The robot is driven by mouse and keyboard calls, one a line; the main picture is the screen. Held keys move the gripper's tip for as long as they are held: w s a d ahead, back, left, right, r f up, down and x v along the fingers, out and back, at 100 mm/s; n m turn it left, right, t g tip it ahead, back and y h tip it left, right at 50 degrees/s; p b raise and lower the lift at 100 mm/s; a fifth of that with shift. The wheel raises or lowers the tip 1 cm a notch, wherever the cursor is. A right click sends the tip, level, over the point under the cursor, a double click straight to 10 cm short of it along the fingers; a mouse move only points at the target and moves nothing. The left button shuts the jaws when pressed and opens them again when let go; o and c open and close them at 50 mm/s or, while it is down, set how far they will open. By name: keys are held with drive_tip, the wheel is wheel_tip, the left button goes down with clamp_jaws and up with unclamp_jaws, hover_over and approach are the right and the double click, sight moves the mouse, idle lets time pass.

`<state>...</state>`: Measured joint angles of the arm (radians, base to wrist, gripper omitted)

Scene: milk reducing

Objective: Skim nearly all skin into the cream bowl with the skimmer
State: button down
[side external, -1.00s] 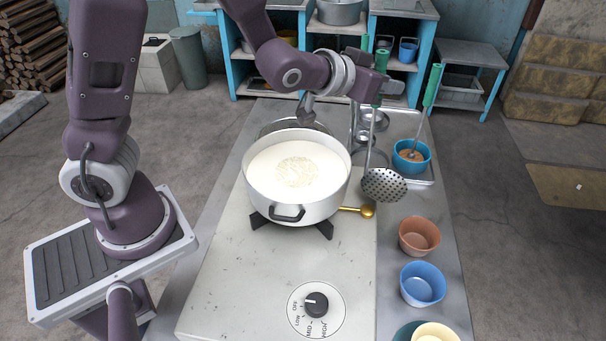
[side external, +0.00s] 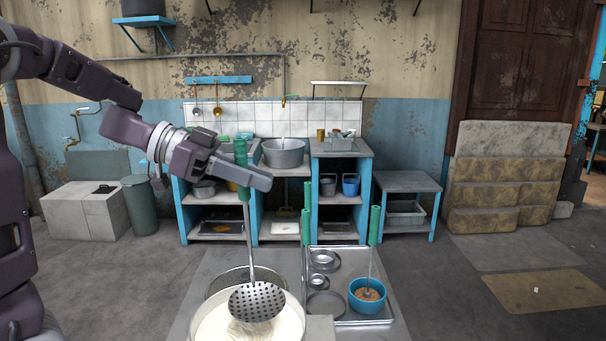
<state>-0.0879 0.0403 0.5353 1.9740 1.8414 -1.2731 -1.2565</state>
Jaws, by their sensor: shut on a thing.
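My gripper (side external: 243,172) is shut on the green handle of the skimmer (side external: 257,301), which hangs down with its perforated disc over the pot (side external: 194,317). The disc looks at or just above the milk (side external: 213,322); I cannot tell if it touches. A wrinkled patch of skin (side external: 248,329) shows partly below the disc, which hides the rest. The pot's near side is cut off by the frame's lower edge. The cream bowl cannot be made out in the current view.
A metal tray (side external: 350,262) at the right holds small round dishes and a blue bowl (side external: 367,297) with brown contents. Green-handled tools (side external: 375,225) stand upright there. Shelves and a sink basin (side external: 283,153) stand at the back. A grey box edge (side external: 320,328) is near the pot's right.

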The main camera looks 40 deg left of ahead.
drive_tip(key=shift+s+a+f, duration=0.15)
drive_tip(key=shift+s+a, duration=0.15)
drive_tip(key=shift+s, duration=0.05)
drive_tip(key=shift+s+f, duration=0.1)
drive_tip(key=shift+f, duration=0.15)
wheel_tip(320, 180, down, 6)
drive_tip(key=shift+f, duration=0.15)
